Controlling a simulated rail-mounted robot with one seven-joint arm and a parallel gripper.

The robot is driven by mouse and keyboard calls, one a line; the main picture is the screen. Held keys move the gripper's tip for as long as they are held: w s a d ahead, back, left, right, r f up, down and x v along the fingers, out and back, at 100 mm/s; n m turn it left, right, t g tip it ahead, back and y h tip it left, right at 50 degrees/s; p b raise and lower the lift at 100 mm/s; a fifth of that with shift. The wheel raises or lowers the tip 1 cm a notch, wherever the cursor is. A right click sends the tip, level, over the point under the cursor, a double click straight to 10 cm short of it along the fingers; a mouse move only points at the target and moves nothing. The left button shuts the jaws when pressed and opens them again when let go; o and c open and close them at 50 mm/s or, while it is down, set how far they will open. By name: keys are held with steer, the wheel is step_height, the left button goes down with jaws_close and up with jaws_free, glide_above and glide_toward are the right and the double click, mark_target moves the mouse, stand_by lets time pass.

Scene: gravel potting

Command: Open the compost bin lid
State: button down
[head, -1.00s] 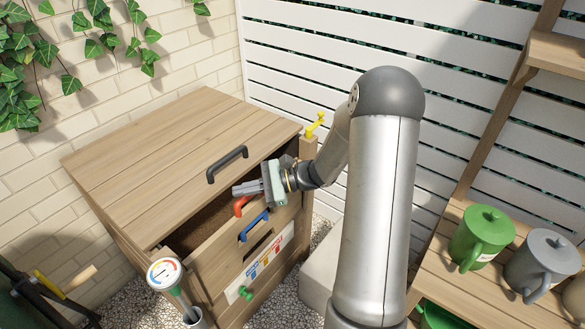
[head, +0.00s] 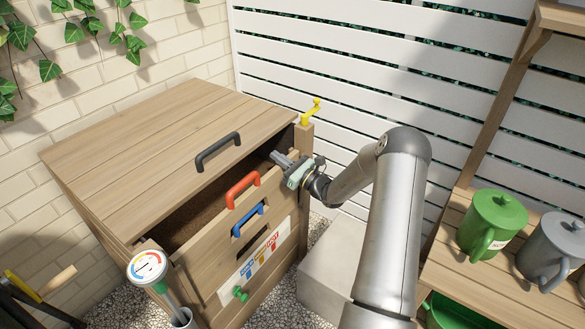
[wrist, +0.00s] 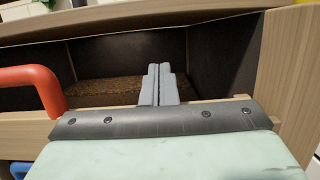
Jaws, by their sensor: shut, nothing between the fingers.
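The wooden compost bin stands against the brick wall in the head view. Its slatted lid (head: 150,140) lies over the top, with a dark handle (head: 218,152) near its front edge. An open gap shows between lid and front panel, with brown compost inside (wrist: 105,91). My gripper (head: 279,157) is at the right end of this gap, apart from the dark handle and to its right. Its fingers (wrist: 159,84) are together and empty, pointing into the bin in the wrist view. A yellow latch-like piece (head: 311,111) stands on the bin's right corner post.
A dial thermometer (head: 147,267) stands at the front left corner. Green (head: 492,222) and grey mugs are on the right shelf.

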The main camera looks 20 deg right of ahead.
steer(key=r, duration=0.4)
steer(key=shift+w+a+r, duration=0.1)
steer(key=shift+w+a, duration=0.1)
steer(key=shift+w, duration=0.15)
